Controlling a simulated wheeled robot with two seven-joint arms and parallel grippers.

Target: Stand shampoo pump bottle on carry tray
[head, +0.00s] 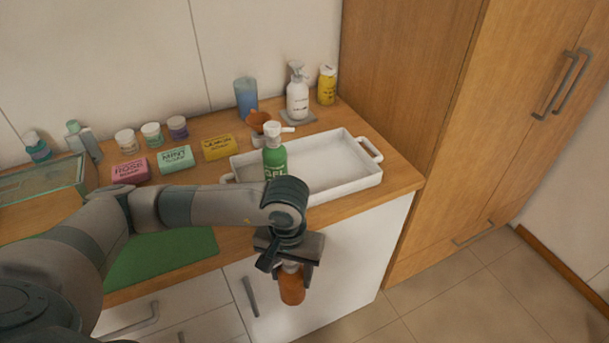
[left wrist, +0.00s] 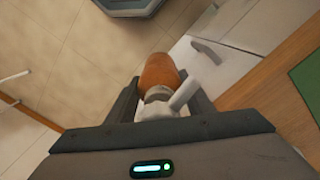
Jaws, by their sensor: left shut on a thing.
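An amber bottle (head: 292,288) with a white pump top hangs in my left gripper (head: 290,266), in front of the counter and over the floor. In the left wrist view the amber bottle (left wrist: 158,73) shows its white pump between the fingers of my left gripper (left wrist: 160,102), which is shut on it. The bottle's label cannot be read. The white carry tray (head: 365,181) lies on the counter behind the gripper. A green pump bottle (head: 275,160) stands at the tray's left part; my wrist hides its base. My right gripper is not in view.
A white pump bottle (head: 297,98) stands on a grey pad behind the tray, near a yellow bottle (head: 327,85) and a blue cup (head: 246,98). Soap boxes and jars line the back left. The tray's middle and right are clear. A tall wooden cabinet (head: 410,80) stands at right.

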